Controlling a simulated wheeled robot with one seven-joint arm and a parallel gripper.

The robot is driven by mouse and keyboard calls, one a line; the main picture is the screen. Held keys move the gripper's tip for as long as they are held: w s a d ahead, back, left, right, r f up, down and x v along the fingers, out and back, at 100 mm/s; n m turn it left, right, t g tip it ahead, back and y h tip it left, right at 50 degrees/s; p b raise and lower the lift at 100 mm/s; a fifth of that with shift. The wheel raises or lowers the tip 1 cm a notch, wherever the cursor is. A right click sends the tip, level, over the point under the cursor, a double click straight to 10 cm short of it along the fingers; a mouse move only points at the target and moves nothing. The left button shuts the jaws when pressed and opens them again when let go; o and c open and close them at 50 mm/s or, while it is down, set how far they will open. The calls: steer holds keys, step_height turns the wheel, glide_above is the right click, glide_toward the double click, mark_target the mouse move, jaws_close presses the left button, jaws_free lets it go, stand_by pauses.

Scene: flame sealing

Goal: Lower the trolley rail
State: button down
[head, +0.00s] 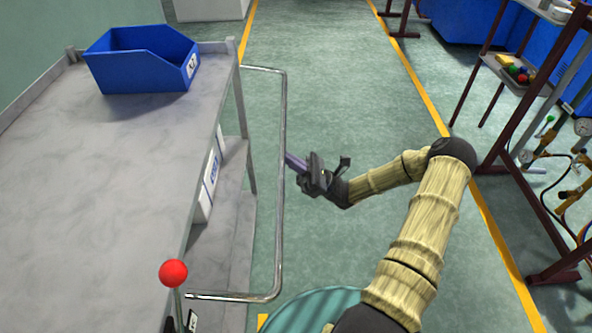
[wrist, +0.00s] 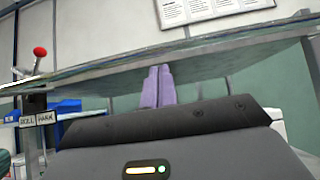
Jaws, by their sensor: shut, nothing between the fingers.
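The trolley (head: 110,190) has a grey top and fills the left of the head view. Its chrome rail (head: 279,235) is a U-shaped tube standing out from the trolley's right side, with a gap between it and the top's edge. My gripper (head: 289,158) has its purple fingers shut and empty, with the tips right at the rail's long bar. I cannot tell whether they touch it. In the wrist view the shut fingers (wrist: 158,84) point at the trolley's edge (wrist: 215,62); I cannot make out the rail there.
A red-knobbed lever (head: 173,273) stands at the trolley's near corner, above ROLL and PARK labels (wrist: 37,119). A blue bin (head: 140,75) sits on the trolley top. A dark red rack (head: 500,150) with gauges and hoses stands at right. The green floor between is clear.

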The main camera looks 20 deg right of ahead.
steer(key=shift+r, duration=0.45)
steer(key=r+h+p, duration=0.1)
steer(key=r+p, duration=0.1)
steer(key=p, duration=0.2)
steer(key=r+h+p, duration=0.1)
steer(key=p, duration=0.2)
steer(key=d+r+g+h+p, duration=0.1)
steer(key=r+p, duration=0.1)
steer(key=p, duration=0.2)
steer(key=shift+s+r+h+p, duration=0.15)
steer(key=shift+r+h+p, duration=0.15)
steer(key=shift+r+p, duration=0.05)
steer(key=shift+f, duration=0.1)
steer(key=a+f+b+v, duration=0.1)
steer(key=f+b+v, duration=0.1)
steer(key=v, duration=1.1)
steer(key=shift+w+a+f+b, duration=0.15)
steer(key=shift+w+f+b, duration=0.1)
steer(key=shift+f+b, duration=0.1)
